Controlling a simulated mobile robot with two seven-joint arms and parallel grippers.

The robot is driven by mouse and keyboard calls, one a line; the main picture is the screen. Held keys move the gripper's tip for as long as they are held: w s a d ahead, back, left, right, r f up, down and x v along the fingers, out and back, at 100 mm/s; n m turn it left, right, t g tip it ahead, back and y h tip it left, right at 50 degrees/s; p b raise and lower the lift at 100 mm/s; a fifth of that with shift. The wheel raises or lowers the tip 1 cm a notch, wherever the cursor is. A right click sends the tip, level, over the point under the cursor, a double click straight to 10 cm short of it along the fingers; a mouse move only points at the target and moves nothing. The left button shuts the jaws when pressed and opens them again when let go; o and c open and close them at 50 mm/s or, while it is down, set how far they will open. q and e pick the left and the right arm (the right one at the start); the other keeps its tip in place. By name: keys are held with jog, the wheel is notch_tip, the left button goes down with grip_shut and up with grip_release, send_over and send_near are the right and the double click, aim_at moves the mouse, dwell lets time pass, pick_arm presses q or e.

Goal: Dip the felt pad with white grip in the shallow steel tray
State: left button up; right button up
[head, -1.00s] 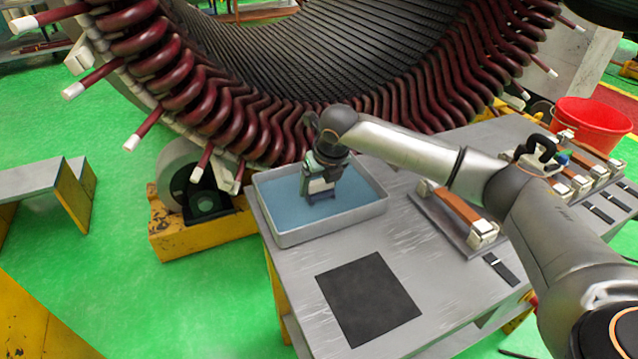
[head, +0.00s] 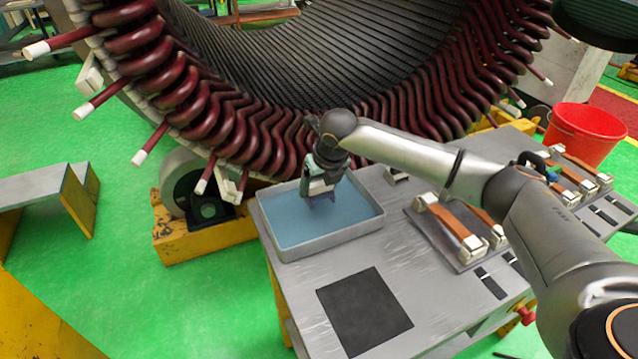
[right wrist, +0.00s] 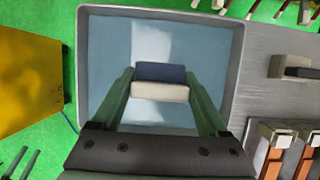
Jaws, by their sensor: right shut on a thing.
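The shallow steel tray (head: 292,248) stands on the grey table's far left corner and holds a flat blue liquid. My right gripper (head: 318,192) is over the tray, pointing down. In the right wrist view, my right gripper (right wrist: 160,88) is shut on the felt pad's white grip (right wrist: 160,92). The dark blue pad (right wrist: 161,72) sits beyond the grip, over the blue liquid. I cannot tell whether the pad touches the liquid. My left gripper is not in view.
A dark square mat (head: 364,312) lies on the table in front of the tray. Brown-strapped blocks on a plate (head: 452,232) are right of the tray. A red bucket (head: 584,135) is at the far right. The large stator with maroon coils (head: 215,125) rises close behind the tray.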

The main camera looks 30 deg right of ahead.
notch_tip(320, 180, up, 4)
jog(key=shift+f+p, duration=0.2)
jog(key=shift+p, duration=0.4)
jog(key=shift+r, duration=1.35)
jog(key=shift+a, duration=0.1)
